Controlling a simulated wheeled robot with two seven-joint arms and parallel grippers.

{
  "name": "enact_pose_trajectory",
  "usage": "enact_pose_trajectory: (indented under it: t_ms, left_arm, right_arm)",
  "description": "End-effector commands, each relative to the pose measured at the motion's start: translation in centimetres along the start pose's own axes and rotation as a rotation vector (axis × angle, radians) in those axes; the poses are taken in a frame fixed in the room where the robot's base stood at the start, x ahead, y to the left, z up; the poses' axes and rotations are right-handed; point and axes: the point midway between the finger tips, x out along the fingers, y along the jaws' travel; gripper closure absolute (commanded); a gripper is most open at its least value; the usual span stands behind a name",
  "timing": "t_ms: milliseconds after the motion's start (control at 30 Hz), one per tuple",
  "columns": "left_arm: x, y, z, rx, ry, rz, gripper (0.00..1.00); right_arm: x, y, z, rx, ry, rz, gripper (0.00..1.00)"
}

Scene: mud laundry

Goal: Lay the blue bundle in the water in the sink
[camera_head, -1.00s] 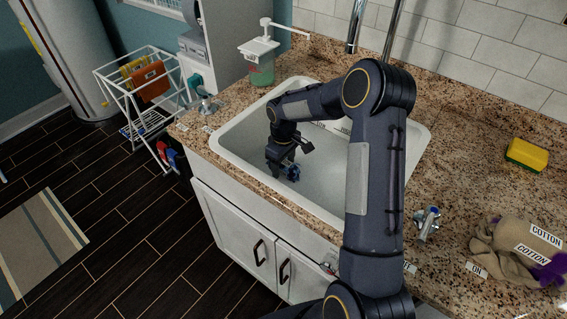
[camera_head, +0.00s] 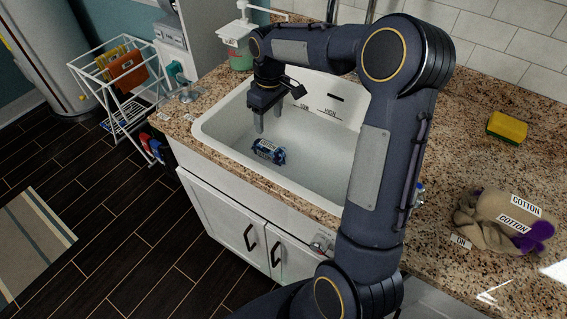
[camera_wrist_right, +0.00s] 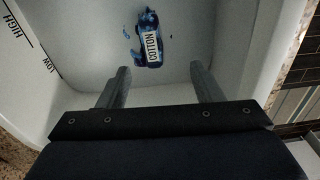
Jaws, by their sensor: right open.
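The blue bundle (camera_head: 268,151) lies in the white sink (camera_head: 222,128), near its front left part. The wrist view shows the bundle (camera_wrist_right: 148,45) with a white COTTON label, beyond my fingertips and apart from them. My right gripper (camera_head: 268,124) points down over the sink, above the bundle, open and empty. In the wrist view the fingers of my right gripper (camera_wrist_right: 160,72) stand wide apart with nothing between them. The water surface is hard to make out. My left gripper is not in view.
A tan bundle with purple ends (camera_head: 490,221) and a yellow sponge (camera_head: 507,127) lie on the granite counter (camera_head: 455,165) to the right. A soap dispenser (camera_head: 238,50) stands behind the sink's left corner. A wire rack (camera_head: 125,85) stands on the floor left. HIGH and LOW marks show on the sink wall.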

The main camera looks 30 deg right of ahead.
Motion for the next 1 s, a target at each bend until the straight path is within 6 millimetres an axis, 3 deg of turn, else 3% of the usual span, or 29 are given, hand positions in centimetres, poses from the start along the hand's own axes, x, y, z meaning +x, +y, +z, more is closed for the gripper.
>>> enact_pose_trajectory:
  t_ms: [33,100,233,367,500,700,1000]
  left_arm:
    - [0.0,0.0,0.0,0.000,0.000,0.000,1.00]
    - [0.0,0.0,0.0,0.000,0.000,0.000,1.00]
    - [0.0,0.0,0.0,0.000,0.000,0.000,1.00]
    - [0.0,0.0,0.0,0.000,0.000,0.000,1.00]
    - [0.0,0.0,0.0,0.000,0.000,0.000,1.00]
    - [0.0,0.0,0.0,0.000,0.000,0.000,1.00]
    - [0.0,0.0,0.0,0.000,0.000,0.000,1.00]
  right_arm:
    - [-2.1,-1.1,1.6,0.028,0.039,-0.001,0.40]
    - [-4.3,-3.1,4.2,0.080,0.095,-0.015,0.40]
    - [-7.0,-7.5,9.5,0.190,0.209,-0.058,0.40]
    - [-7.7,-12.1,14.6,0.303,0.319,-0.121,0.40]
    - [-6.7,-16.1,18.5,0.403,0.413,-0.192,0.40]
    - [-5.1,-18.9,20.9,0.477,0.478,-0.254,0.40]
    - [-4.9,-19.3,21.1,0.485,0.484,-0.262,0.40]
